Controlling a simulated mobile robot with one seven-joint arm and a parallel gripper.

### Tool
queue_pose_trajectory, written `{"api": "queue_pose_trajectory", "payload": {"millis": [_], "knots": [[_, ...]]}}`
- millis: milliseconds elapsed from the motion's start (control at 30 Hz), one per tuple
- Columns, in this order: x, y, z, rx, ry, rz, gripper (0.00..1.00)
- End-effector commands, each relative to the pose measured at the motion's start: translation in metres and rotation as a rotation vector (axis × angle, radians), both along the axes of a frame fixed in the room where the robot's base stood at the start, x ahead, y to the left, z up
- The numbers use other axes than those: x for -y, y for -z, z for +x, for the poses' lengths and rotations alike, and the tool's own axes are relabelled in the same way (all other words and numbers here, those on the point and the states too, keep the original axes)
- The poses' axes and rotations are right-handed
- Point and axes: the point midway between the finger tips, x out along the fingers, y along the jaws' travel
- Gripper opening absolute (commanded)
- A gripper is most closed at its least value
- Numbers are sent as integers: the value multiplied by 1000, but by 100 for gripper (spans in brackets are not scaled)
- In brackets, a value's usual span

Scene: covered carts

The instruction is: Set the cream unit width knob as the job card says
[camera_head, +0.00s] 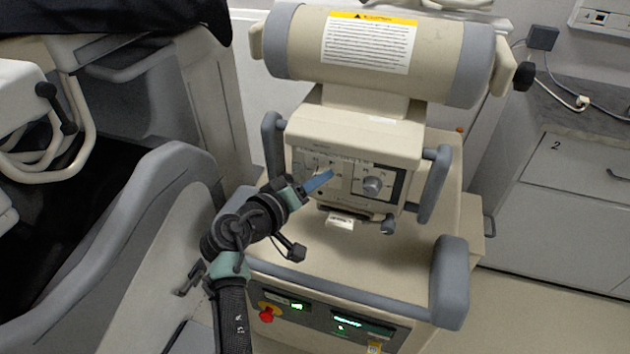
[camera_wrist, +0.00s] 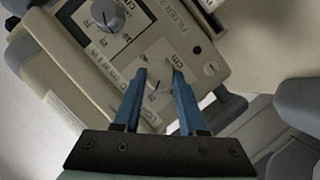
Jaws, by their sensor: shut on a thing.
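The cream unit (camera_head: 345,135) stands on a cart with its control panel facing me. My gripper (camera_head: 325,177) reaches in from the lower left, with its blue fingertips at the panel. In the wrist view my gripper (camera_wrist: 160,72) is shut on a pale knob (camera_wrist: 157,86) with a cm scale around it. The fingers hide part of this knob's dial, and I cannot read its setting or name. Another round knob (camera_head: 372,186) is free to the right; the wrist view shows a free knob (camera_wrist: 107,15) with a numbered scale. No readable job card shows.
Grey handles (camera_head: 434,184) flank the panel. A cylinder (camera_head: 440,55) with a yellow-topped notice (camera_head: 369,43) sits above; its small text is unreadable. A grey rail (camera_head: 330,292), a red button (camera_head: 266,314) and green displays (camera_head: 363,325) lie below. A grey-sided bed or chair (camera_head: 125,230) stands left.

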Motion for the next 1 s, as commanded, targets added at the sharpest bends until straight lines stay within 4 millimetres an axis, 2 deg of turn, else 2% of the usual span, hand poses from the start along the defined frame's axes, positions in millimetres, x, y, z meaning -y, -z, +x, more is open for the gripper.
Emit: {"api": "queue_pose_trajectory", "payload": {"millis": [33,67,200,500,633,767,1000], "knots": [[0,0,0,-1,-1,1,0],[0,0,0,-1,-1,1,46],[0,0,0,0,0,1,71],[-1,0,-1,1,-1,1,71],[-6,-2,-7,1,-2,0,71],[-18,-8,-24,2,-5,2,71],[-47,-23,-67,1,-6,1,71]]}}
